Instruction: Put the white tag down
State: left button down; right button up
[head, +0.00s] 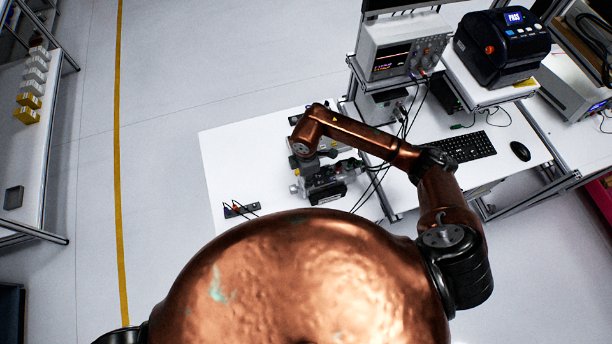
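I cannot make out the white tag in the head view; any white piece is hard to tell from the white table (240,160). My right arm (365,137) reaches from the right over the table, its wrist bent down above a grey and black device (325,182). My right gripper is below the wrist, where its dark parts merge with the device. I cannot see its fingertips or whether it holds anything.
The bench to the right carries an oscilloscope (400,48), a black printer-like unit (503,45), a keyboard (464,147) and a mouse (520,151). The table's left part is mostly clear.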

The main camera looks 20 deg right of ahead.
jog(key=shift+f, duration=0.2)
jog(key=o, duration=0.8)
jog(key=shift+r, duration=0.15)
jog(key=shift+r, duration=0.3)
notch_tip(320, 180, up, 12)
jog(key=b, duration=0.3)
jog(key=shift+f, duration=0.2)
